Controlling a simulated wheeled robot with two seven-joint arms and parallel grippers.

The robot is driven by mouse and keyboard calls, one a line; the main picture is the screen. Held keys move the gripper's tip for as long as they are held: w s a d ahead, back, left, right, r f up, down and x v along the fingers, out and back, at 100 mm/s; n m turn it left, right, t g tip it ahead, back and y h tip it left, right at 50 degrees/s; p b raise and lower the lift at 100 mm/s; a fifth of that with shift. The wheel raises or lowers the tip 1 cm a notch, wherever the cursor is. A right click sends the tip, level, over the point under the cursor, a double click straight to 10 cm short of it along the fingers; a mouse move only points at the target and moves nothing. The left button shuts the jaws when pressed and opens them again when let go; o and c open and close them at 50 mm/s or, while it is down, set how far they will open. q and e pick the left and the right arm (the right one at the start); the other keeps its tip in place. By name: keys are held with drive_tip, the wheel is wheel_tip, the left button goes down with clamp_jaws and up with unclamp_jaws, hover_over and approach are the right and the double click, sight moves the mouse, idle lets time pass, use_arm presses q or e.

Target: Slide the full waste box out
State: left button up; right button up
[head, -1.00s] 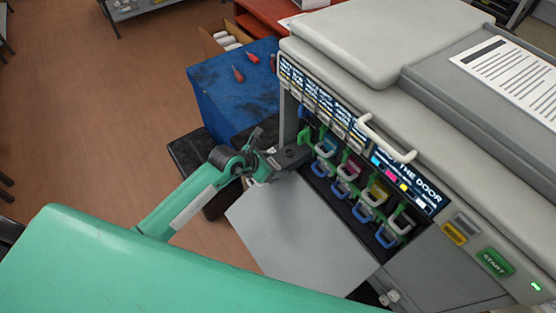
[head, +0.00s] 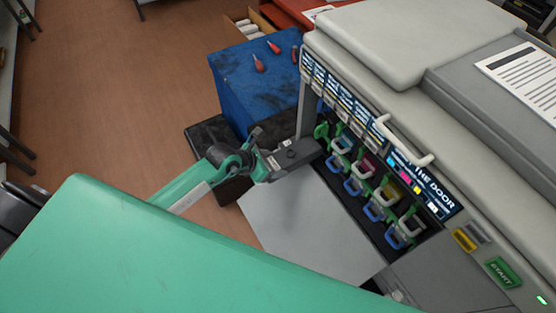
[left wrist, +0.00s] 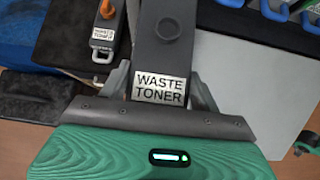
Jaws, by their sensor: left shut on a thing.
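The waste box (head: 303,153) is a dark grey, long block at the left end of the printer's open front. Its label, reading WASTE TONER, faces my left gripper in the left wrist view (left wrist: 160,88). My left gripper (head: 270,164) is shut on its near end, with one finger on each side of the label. Much of the box stands outside the printer (head: 455,185), above the lowered door (head: 305,225). I cannot tell whether its far end is still inside. A second box labelled WASTE TONER, with an orange cap (left wrist: 104,10), lies beside it on a dark surface. My right gripper is not in view.
Coloured cartridge handles (head: 388,193) and blue and green levers line the open bay, right of the waste box. A blue-covered table (head: 245,90) with red tools stands behind the left gripper. A dark stand (head: 205,138) is left of it.

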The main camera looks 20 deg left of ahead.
use_arm(q)
drive_tip(key=shift+s+a+r, duration=0.1)
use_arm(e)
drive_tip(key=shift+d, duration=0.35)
use_arm(q)
drive_tip(key=shift+s+a+r, duration=0.1)
drive_tip(key=shift+s, duration=0.05)
drive_tip(key=shift+s+a+r+p, duration=0.3)
drive_tip(key=shift+s+a+p, duration=0.15)
drive_tip(key=shift+s, duration=0.15)
drive_tip(key=shift+s+a+r+p, duration=0.3)
drive_tip(key=shift+s+a, duration=0.15)
drive_tip(key=shift+s, duration=0.1)
drive_tip(key=shift+s+a+r+p, duration=0.35)
drive_tip(key=shift+s+a, duration=0.2)
drive_tip(key=shift+s, duration=0.15)
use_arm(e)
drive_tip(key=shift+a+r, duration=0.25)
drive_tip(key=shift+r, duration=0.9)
